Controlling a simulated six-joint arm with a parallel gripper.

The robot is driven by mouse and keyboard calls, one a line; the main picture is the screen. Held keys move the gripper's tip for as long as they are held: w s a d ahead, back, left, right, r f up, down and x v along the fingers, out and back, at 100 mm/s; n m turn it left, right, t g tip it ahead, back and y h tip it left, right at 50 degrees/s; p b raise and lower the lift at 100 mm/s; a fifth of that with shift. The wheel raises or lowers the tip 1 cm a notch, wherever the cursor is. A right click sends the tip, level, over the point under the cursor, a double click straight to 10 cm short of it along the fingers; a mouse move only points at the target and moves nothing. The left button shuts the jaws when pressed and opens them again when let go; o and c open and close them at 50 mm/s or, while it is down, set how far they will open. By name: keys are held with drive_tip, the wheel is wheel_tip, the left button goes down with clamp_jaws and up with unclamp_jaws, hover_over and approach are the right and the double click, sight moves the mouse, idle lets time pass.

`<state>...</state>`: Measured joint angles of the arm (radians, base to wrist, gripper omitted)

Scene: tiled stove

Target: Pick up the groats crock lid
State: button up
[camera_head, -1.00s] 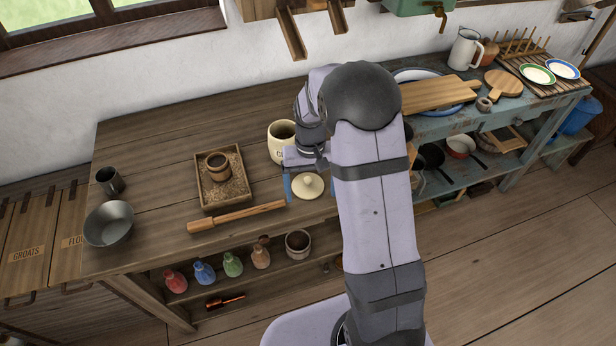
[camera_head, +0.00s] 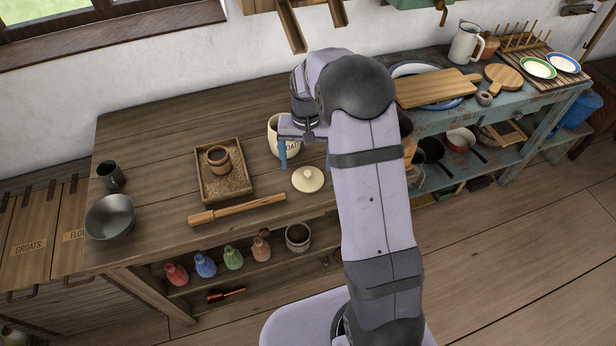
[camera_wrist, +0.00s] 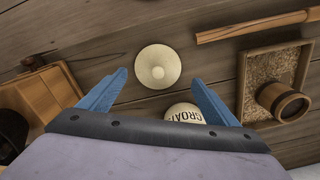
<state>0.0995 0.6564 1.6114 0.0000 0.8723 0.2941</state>
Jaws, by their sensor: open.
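The groats crock lid (camera_head: 308,180) is a round cream disc with a small knob, lying on the wooden counter near its front edge. The cream crock (camera_head: 274,143), lettered GROATS, stands behind it and is partly hidden by my arm. My gripper (camera_head: 305,160) is open and empty, its blue fingers above the counter, up and back from the lid. In the wrist view, the lid (camera_wrist: 157,67) appears between and just beyond the spread fingertips (camera_wrist: 160,78), not touching them. The crock (camera_wrist: 184,113) shows partly behind the gripper's body.
A rolling-pin-like wooden tool (camera_head: 236,209) lies left of the lid. A grain tray (camera_head: 204,190) holding a wooden cup (camera_head: 218,158) is behind it. A metal bowl (camera_head: 110,217) and dark mug (camera_head: 110,174) stand at the far left.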

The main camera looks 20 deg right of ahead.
sight(308, 173)
drive_tip(key=shift+s+d+f+p, duration=0.15)
drive_tip(key=shift+f+p, duration=0.8)
drive_tip(key=shift+f, duration=1.55)
drive_tip(key=c, duration=1.3)
drive_tip(key=shift+s, duration=0.1)
drive_tip(key=shift+c, duration=0.3)
drive_tip(key=shift+f, duration=0.1)
